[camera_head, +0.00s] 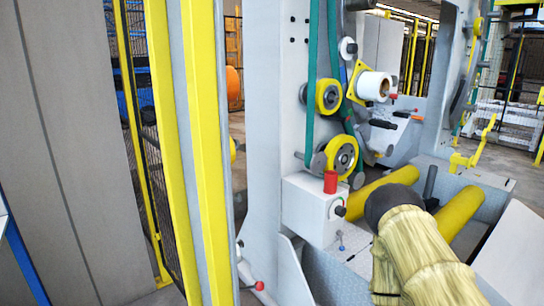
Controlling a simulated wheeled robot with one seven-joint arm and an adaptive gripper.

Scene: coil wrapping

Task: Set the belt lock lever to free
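Green belts (312,75) run down a white machine column over yellow-rimmed pulleys (341,156). I cannot tell which handle is the belt lock lever. A short metal lever with a red ball knob (259,286) sticks out low at the column's foot. A small blue-knobbed lever (341,247) stands below the white box. No lever's setting can be read. My gripper's fingers are not visible.
A white box with a red button (330,182) juts from the column. Yellow rollers (463,212) lie to the right. A dark-capped, straw-coloured cylindrical body (425,262) blocks the lower right; I cannot tell what it is. A yellow post (205,150) stands close on the left.

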